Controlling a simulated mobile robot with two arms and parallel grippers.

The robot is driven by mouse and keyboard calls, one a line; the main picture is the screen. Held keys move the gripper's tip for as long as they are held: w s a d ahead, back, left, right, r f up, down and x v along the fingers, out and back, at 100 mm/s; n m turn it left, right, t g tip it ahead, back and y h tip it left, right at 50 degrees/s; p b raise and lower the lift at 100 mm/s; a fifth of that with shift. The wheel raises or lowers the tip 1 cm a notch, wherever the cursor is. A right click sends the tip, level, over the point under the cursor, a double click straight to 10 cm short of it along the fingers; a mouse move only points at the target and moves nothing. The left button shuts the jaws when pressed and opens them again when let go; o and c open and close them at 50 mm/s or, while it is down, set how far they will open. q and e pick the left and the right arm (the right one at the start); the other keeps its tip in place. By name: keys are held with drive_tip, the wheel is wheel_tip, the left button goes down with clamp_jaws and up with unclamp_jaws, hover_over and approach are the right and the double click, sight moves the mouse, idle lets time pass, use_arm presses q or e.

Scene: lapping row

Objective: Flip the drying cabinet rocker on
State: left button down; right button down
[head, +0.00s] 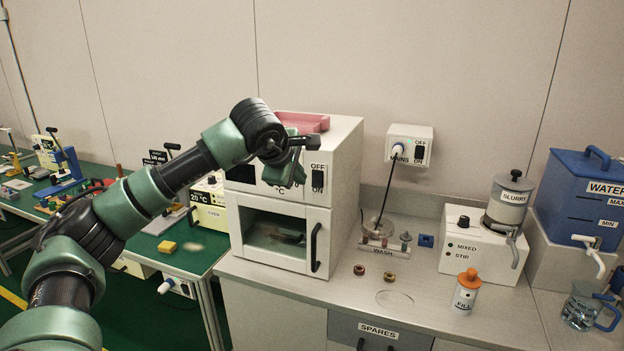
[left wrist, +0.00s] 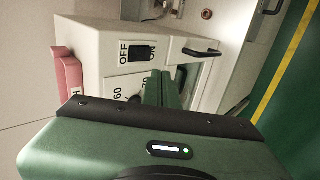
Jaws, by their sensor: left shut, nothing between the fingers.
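The drying cabinet (head: 345,185) is a white box with a windowed door and a dark handle. Its black rocker (head: 318,179) is at the upper right of its front, with OFF above and ON at its lower end. My left gripper (head: 295,174) is shut and empty, in front of the panel just left of the rocker. In the left wrist view the shut fingers (left wrist: 161,80) are close beside the rocker (left wrist: 141,54). I cannot tell whether they touch it or which way it is tipped. The gripper hides part of the dial and display area. My right gripper is not in view.
A pink tray (head: 305,122) lies on the cabinet top. A mains box (head: 408,145) with its own switch is on the wall to the right. The wash stand (head: 384,249), slurry unit (head: 480,245) and orange-capped bottle (head: 465,292) stand on the grey counter (head: 330,294).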

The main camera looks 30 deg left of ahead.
sight(316, 184)
use_arm(q)
drive_tip(key=p+x, duration=0.1)
drive_tip(key=x, duration=0.2)
drive_tip(key=w+r+p+x, duration=0.1)
drive_tip(key=x, duration=0.2)
drive_tip(key=p+x, duration=0.1)
drive_tip(key=x, duration=0.2)
drive_tip(key=shift+w+a+p, duration=0.25)
drive_tip(key=shift+w+p, duration=0.15)
drive_tip(key=shift+w, duration=0.2)
drive_tip(key=shift+f, duration=0.1)
drive_tip(key=shift+w+f+b, duration=0.15)
drive_tip(key=shift+f+b, duration=0.05)
drive_tip(key=shift+b, duration=0.2)
drive_tip(key=shift+r, duration=0.25)
